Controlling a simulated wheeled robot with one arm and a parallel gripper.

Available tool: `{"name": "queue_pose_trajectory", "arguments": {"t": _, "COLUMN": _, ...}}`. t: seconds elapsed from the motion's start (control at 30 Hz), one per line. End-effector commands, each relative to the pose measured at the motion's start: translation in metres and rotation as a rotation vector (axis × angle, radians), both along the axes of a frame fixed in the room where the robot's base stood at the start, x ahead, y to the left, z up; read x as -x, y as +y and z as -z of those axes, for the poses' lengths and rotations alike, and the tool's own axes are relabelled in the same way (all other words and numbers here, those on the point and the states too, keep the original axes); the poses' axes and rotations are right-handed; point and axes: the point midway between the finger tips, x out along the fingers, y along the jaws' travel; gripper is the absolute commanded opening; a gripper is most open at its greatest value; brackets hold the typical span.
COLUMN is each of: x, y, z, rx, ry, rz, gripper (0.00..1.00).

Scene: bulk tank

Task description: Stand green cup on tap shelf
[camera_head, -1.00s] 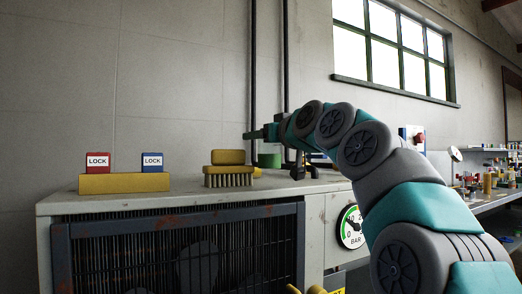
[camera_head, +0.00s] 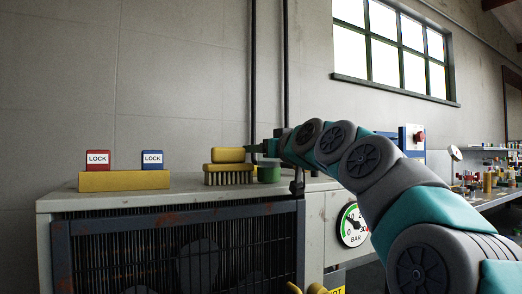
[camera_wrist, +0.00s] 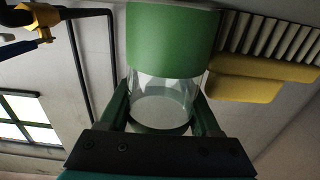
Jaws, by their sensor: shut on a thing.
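My gripper (camera_head: 258,148) is above the cabinet top, just right of the yellow brush. It is shut on the green cup (camera_head: 268,174), which hangs below it close to the cabinet top; I cannot tell whether it touches. In the wrist view the cup (camera_wrist: 172,40) has a green band and a clear part, with my fingers (camera_wrist: 162,112) on both sides of the clear part. I cannot make out a tap shelf for certain in either view.
The brush (camera_head: 228,175) is close beside the cup on its left. A yellow block with red and blue LOCK pieces (camera_head: 125,182) sits farther left on the cabinet (camera_head: 75,203). A pressure gauge (camera_head: 353,226) is on its front. Dark pipes (camera_head: 252,70) run up the wall.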

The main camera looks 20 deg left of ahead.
Motion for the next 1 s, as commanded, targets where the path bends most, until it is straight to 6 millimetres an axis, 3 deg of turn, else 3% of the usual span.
{"name": "queue_pose_trajectory", "arguments": {"t": 0.17, "x": 0.0, "y": 0.0, "z": 0.004, "rx": 0.0, "ry": 0.0, "rz": 0.0, "gripper": 0.03}}
{"name": "queue_pose_trajectory", "arguments": {"t": 0.2, "x": 0.0, "y": 0.0, "z": 0.004, "rx": 0.001, "ry": 0.001, "rz": 0.0, "gripper": 0.65}}
{"name": "queue_pose_trajectory", "arguments": {"t": 0.3, "x": 0.0, "y": 0.0, "z": 0.003, "rx": 0.001, "ry": 0.001, "rz": 0.0, "gripper": 0.76}}
{"name": "queue_pose_trajectory", "arguments": {"t": 0.67, "x": 0.0, "y": 0.0, "z": -0.003, "rx": 0.001, "ry": 0.001, "rz": 0.0, "gripper": 0.77}}
{"name": "queue_pose_trajectory", "arguments": {"t": 1.0, "x": 0.026, "y": -0.03, "z": 0.0, "rx": -0.002, "ry": -0.001, "rz": -0.001, "gripper": 0.77}}
